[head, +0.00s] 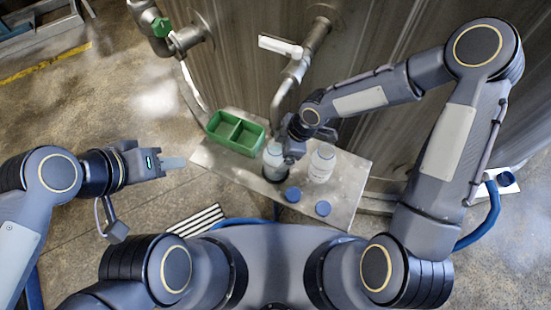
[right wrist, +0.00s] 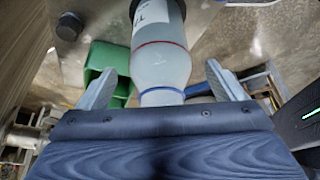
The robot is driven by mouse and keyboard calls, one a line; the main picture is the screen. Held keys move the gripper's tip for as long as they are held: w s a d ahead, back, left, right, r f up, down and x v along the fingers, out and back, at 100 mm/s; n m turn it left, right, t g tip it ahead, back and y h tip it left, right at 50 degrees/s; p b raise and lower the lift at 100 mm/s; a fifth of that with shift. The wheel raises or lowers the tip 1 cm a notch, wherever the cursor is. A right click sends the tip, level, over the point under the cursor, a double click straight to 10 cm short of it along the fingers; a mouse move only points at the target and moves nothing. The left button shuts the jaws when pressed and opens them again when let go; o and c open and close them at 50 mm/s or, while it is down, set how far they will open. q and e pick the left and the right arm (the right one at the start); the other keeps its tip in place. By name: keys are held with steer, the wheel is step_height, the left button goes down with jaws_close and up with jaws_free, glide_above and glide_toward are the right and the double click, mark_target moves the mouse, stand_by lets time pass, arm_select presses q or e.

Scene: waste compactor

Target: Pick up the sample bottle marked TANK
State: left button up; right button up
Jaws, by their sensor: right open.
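Two pale bottles stand on the metal shelf: the left bottle (head: 273,157) and the right bottle (head: 321,164). I cannot read TANK on either of them. My right gripper (head: 288,148) is at the left bottle and partly covers it in the head view. In the right wrist view the bottle (right wrist: 162,65) lies between the spread fingers of the right gripper (right wrist: 163,85), with gaps on both sides. It has a red ring, a blue ring and a white label, cut off at the top. My left gripper (head: 172,162) is off to the left, away from the bottles, apparently empty.
The metal shelf (head: 345,190) carries a green two-compartment tray (head: 236,133) at the left and two blue caps (head: 292,194) (head: 323,208) at the front. A pipe with a white-handled valve (head: 281,46) comes down behind the bottles. The tank wall (head: 240,60) stands behind.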

steer(key=shift+x, duration=0.8)
steer(key=c, duration=1.8)
steer(key=shift+r, duration=0.1)
jaws_close()
